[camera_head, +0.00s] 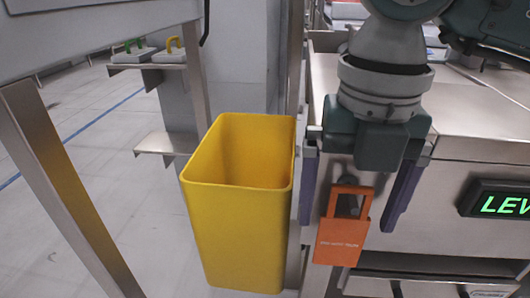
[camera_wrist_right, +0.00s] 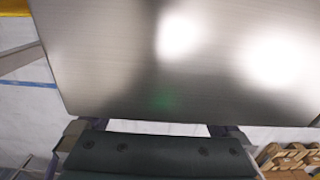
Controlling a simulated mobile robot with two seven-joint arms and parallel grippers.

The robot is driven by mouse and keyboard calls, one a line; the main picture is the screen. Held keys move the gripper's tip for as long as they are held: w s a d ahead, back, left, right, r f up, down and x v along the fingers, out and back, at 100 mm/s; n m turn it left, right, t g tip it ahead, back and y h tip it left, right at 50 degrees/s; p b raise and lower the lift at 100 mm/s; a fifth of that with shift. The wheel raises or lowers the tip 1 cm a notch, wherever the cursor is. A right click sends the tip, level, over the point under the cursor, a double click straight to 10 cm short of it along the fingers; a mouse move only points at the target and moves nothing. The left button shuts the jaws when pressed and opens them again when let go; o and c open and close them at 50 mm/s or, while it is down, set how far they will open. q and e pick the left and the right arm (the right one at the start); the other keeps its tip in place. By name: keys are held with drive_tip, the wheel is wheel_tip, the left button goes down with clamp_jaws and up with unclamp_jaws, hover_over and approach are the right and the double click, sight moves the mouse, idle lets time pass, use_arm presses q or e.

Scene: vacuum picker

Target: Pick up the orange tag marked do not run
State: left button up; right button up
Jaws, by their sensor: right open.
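The orange tag (camera_head: 341,240) hangs upright on the front of the steel machine in the head view. It has a cut-out at its top and a small line of print that is too small to read surely. My right gripper (camera_head: 347,215) is open, with one purple finger to each side of the tag in the picture. The tag shows between the fingers, and I cannot tell the gap in depth. The tag does not show in the right wrist view. My left gripper is not in view.
A tall yellow bin (camera_head: 238,225) stands just left of the tag. The steel machine (camera_head: 465,125) carries a lit green display (camera_head: 503,205) at right. Small shelves (camera_head: 160,143) with handled items are at the far left. Wooden crates (camera_wrist_right: 290,158) show in the right wrist view.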

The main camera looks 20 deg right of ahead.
sight(343, 230)
wheel_tip(343, 230, down, 3)
drive_tip(key=shift+a+r, duration=0.1)
drive_tip(key=shift+r, duration=0.05)
drive_tip(key=shift+c, duration=0.4)
drive_tip(key=c, duration=1.4)
drive_tip(key=shift+r, duration=0.2)
